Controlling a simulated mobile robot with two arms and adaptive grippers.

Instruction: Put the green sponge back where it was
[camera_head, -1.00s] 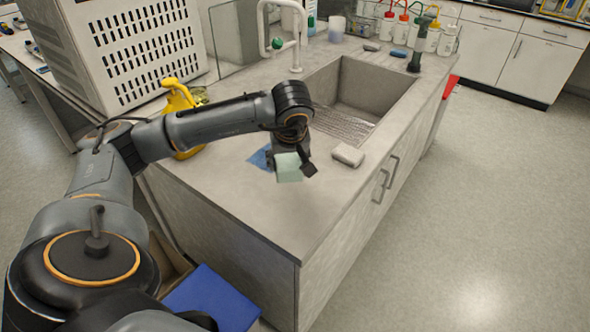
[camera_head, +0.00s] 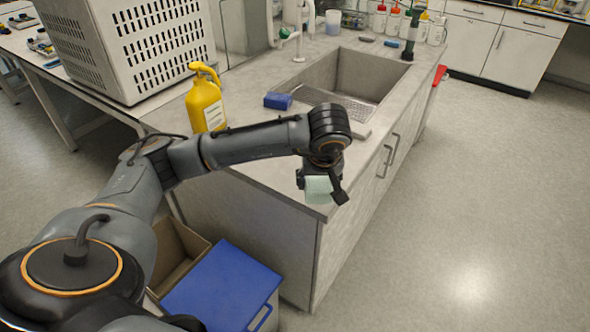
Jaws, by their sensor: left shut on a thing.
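The pale green sponge (camera_head: 318,189) is in the jaws of my left gripper (camera_head: 322,190). The gripper is shut on it and points down, in front of the near corner of the sink counter (camera_head: 265,172) in the picture. I cannot tell how high the sponge is above the counter top. My right gripper is not in view.
A blue block (camera_head: 278,100) lies by the sink (camera_head: 345,80). A pale block (camera_head: 360,131) at the sink's front rim is partly hidden by my arm. A yellow bottle (camera_head: 206,103) stands at the left edge. A blue-lidded bin (camera_head: 222,285) and an open carton (camera_head: 180,255) stand below.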

